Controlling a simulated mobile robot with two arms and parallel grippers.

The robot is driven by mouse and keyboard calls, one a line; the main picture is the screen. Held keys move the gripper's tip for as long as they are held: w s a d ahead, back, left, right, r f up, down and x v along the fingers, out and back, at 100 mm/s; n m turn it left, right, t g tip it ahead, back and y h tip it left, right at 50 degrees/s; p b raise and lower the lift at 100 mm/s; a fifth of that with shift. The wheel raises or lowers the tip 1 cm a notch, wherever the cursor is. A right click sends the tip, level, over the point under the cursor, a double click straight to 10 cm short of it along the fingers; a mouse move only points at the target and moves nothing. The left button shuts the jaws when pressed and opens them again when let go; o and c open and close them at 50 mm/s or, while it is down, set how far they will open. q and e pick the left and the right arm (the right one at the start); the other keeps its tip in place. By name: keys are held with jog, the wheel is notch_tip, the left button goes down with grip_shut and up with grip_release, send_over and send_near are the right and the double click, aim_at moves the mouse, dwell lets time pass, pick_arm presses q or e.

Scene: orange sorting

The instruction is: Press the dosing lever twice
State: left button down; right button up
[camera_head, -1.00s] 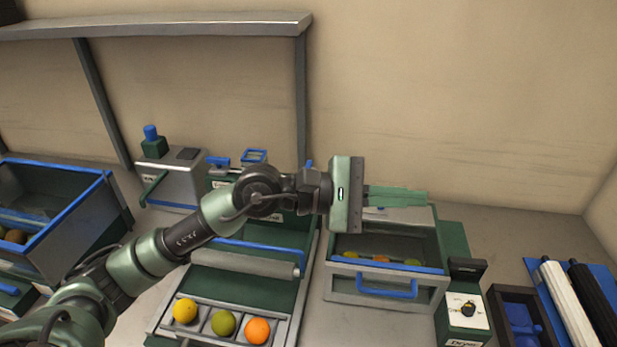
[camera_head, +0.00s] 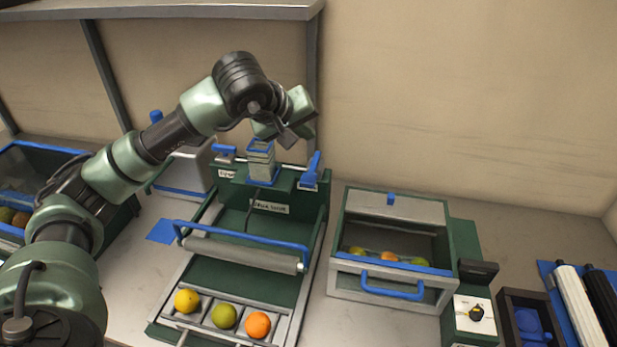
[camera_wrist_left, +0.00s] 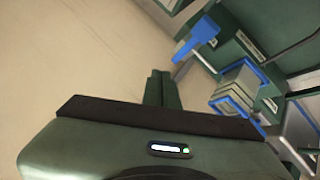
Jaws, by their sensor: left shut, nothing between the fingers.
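A blue lever (camera_head: 313,166) stands at the back right corner of the green station (camera_head: 230,258); I take it as the dosing lever, though the small labels are too blurred to read. It also shows in the wrist view, upper middle (camera_wrist_left: 199,36). My left gripper (camera_head: 288,134) is above the back of the station, up and left of this lever. Its fingers (camera_wrist_left: 162,78) are together and empty, and apart from the lever in the wrist view. A smaller blue part (camera_head: 225,150) sits left of the blue-rimmed clear hopper (camera_head: 261,163). My right gripper is out of view.
The hopper stands close beside the lever, below my left gripper. A tray (camera_head: 222,336) with three fruits is at the station's front. A blue-handled box (camera_head: 345,278) of fruit stands right, beside a dial unit (camera_head: 462,320). A metal shelf (camera_head: 160,10) hangs above left.

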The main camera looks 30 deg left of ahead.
pick_arm(q)
jog(key=shift+f, duration=0.15)
jog(key=b, duration=0.6)
send_over(308, 178)
jog(key=f, duration=0.5)
jog(key=s+f, duration=0.1)
jog(key=f, duration=0.2)
jog(key=shift+f, duration=0.3)
dwell(1.0)
jog(key=shift+f+b, duration=0.35)
jog(key=shift+b, duration=0.2)
jog(key=shift+f+b, duration=1.35)
jog(key=shift+f, duration=0.1)
dwell(1.1)
jog(key=shift+r, duration=0.1)
dwell(0.4)
jog(key=shift+r+p, duration=1.05)
jog(key=shift+r, duration=0.7)
